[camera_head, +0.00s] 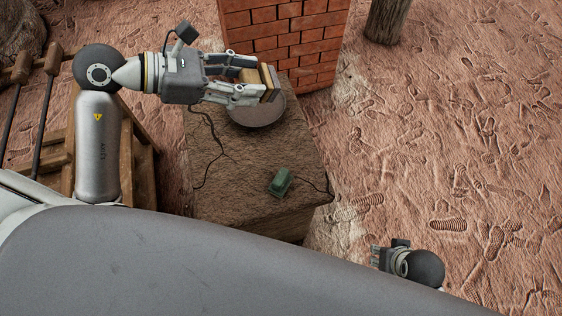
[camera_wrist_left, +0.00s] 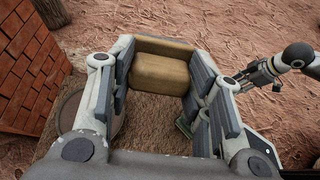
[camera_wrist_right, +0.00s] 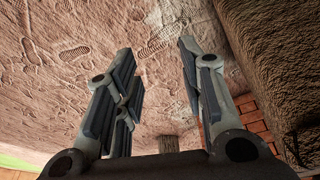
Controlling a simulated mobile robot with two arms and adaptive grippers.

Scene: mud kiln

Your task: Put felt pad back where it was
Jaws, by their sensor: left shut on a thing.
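The felt pad (camera_head: 269,82) appears as a tan block with a darker layer along one side. My left gripper (camera_head: 258,80) is shut on it and holds it over the round grey-brown disc on the earthen block. In the left wrist view the pad (camera_wrist_left: 162,73) sits between the fingers, near their tips. The gripper hides part of the pad and disc in the head view, and any gap below the pad cannot be judged. My right gripper (camera_wrist_right: 158,70) is open and empty; it also shows at the lower right of the head view (camera_head: 376,256), away from the block.
The cracked earthen block (camera_head: 215,160) bears the round disc (camera_head: 257,112) and a small green object (camera_head: 281,182) near its front right. A red brick pillar (camera_head: 285,45) stands right behind. A wooden rack (camera_head: 140,160) stands left. The footprinted ground at right is open.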

